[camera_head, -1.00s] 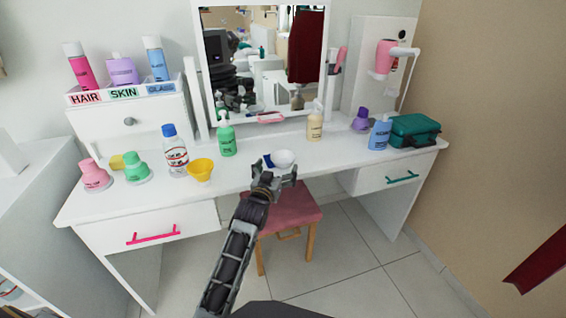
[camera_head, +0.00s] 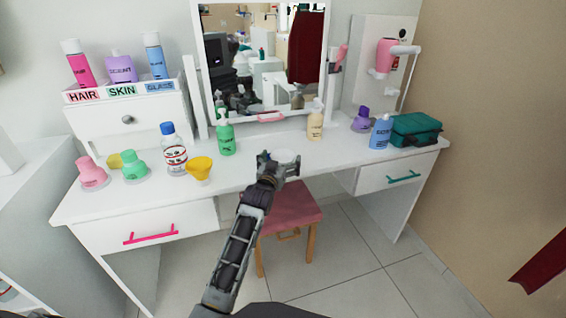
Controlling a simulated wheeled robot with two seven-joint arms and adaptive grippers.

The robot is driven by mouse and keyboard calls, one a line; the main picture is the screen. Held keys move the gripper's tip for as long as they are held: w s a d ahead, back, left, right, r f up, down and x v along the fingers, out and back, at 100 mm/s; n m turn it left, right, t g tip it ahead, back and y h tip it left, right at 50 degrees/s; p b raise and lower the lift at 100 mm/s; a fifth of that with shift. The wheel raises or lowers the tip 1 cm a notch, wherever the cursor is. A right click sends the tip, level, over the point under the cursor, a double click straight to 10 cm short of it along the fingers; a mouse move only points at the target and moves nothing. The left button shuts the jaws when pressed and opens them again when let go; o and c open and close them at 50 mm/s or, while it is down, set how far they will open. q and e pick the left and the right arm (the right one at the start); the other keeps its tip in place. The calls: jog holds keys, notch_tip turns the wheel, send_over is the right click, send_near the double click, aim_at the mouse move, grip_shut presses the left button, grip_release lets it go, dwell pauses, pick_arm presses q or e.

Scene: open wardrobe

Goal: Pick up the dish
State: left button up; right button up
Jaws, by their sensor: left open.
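A small white dish (camera_head: 286,155) stands near the front edge of the white dressing table, in the middle. My left gripper (camera_head: 279,164) is open at the dish, with its fingers on either side of the dish's near part in the picture. The gripper hides much of the dish, and I cannot tell whether the fingers touch it. A yellow bowl-like cup (camera_head: 200,167) stands further left on the table. My right gripper is not in view.
A green pump bottle (camera_head: 225,138) and a cream pump bottle (camera_head: 315,125) stand behind. Several bottles crowd the left side. A blue bottle (camera_head: 381,132) and teal case (camera_head: 415,129) are at right. A pink stool (camera_head: 290,207) stands below.

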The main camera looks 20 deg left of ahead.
pick_arm(q)
jog(key=shift+w, duration=0.1)
dwell(0.4)
jog(key=c, duration=1.1)
